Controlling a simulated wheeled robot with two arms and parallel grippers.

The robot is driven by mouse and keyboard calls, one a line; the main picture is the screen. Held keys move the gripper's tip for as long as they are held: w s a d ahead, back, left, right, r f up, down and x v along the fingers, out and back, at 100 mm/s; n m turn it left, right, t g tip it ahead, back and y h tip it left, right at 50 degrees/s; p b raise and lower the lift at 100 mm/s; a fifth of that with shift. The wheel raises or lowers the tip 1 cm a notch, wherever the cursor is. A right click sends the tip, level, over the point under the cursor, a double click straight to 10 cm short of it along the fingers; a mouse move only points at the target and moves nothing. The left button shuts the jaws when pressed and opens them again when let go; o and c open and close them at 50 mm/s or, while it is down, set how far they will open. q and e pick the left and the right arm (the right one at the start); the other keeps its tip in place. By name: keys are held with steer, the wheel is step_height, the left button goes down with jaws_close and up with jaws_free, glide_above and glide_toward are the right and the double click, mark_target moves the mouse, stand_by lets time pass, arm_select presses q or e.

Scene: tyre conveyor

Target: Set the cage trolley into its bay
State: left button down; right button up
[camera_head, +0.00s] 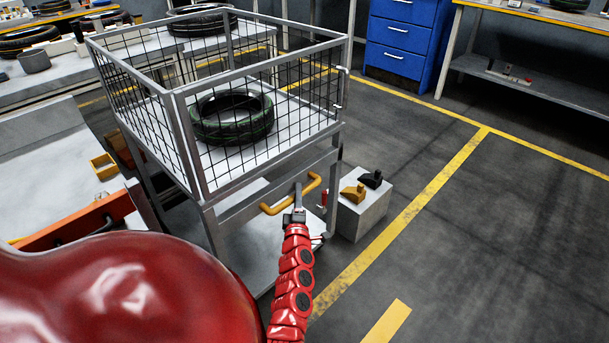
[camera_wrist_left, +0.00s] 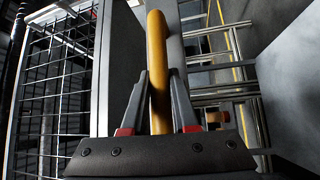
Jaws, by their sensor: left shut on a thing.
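The cage trolley (camera_head: 193,150) is a grey metal frame with black mesh sides, standing upright left of the middle in the head view. A black tyre (camera_head: 232,128) with green markings lies in its cage. A yellow bar handle (camera_head: 272,208) sticks out of the trolley's near side. My left gripper (camera_head: 298,192) is shut on this handle. In the left wrist view the fingers (camera_wrist_left: 160,90) close on both sides of the handle (camera_wrist_left: 156,45), with the mesh to the left. Yellow floor lines (camera_head: 430,190) run right of the trolley; I cannot tell which bound its bay.
A grey block (camera_head: 364,212) carrying a yellow and a black piece stands close right of the trolley. A blue drawer cabinet (camera_head: 396,45) and a workbench (camera_head: 540,82) stand behind. Benches with tyres are at the left. The dark floor at right is clear.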

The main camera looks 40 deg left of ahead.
stand_by(0.3)
arm_select(q)
steer(key=c, duration=1.1)
jaws_free()
steer(key=o, duration=0.4)
steer(key=shift+a+f, duration=0.1)
steer(key=shift+a, duration=0.05)
steer(key=p+v, duration=0.1)
steer(key=v, duration=1.6)
steer(key=shift+s+d, duration=0.15)
steer(key=shift+d, duration=0.05)
